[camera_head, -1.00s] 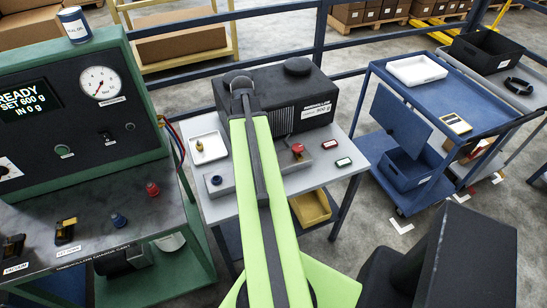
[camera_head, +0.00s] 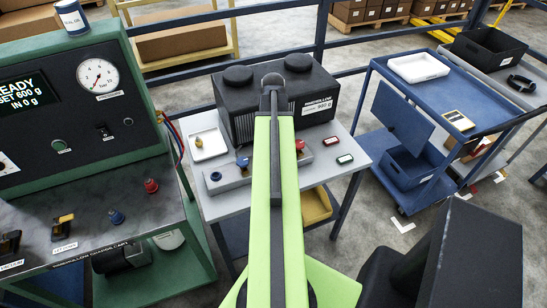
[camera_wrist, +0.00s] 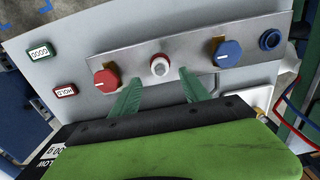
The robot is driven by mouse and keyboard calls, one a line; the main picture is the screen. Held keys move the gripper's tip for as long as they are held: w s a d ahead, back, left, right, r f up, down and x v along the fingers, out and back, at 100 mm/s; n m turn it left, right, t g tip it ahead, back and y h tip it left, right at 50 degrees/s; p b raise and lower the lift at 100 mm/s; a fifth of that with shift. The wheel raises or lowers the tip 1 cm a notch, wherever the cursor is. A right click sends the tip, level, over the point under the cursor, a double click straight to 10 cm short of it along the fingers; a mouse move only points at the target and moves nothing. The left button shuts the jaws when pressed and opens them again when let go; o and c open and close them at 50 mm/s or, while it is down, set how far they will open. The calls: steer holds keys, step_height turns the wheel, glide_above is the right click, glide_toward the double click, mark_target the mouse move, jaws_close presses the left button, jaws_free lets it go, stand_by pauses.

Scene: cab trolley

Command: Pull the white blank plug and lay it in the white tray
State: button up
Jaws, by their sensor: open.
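The white blank plug (camera_wrist: 160,67) sits in a red ring in the middle of the grey metal manifold (camera_wrist: 200,45) in the wrist view. My gripper (camera_wrist: 161,79) is open, with its green fingertips just short of the plug, one on each side. I cannot tell whether they touch it. In the head view my arm hides the plug and gripper. A small white tray (camera_head: 203,154) with a brass fitting in it lies left of the black unit. A larger, empty white tray (camera_head: 418,69) lies on the blue trolley.
A red knob (camera_wrist: 106,78) and a blue knob (camera_wrist: 228,52) flank the plug, with a blue port (camera_wrist: 270,39) beyond. The black unit (camera_head: 285,98) stands behind the manifold. Green and red label tags (camera_head: 345,159) lie to its right.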

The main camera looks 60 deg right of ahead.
step_height(320, 180, down, 7)
steer(key=b, duration=0.5)
steer(key=shift+r+b, duration=0.1)
steer(key=shift+b, duration=0.25)
steer(key=shift+r, duration=0.1)
steer(key=shift+c, duration=0.2)
jaws_close()
steer(key=shift+r, duration=0.1)
stand_by(0.4)
steer(key=shift+r+p, duration=2.9)
steer(key=shift+p, duration=0.2)
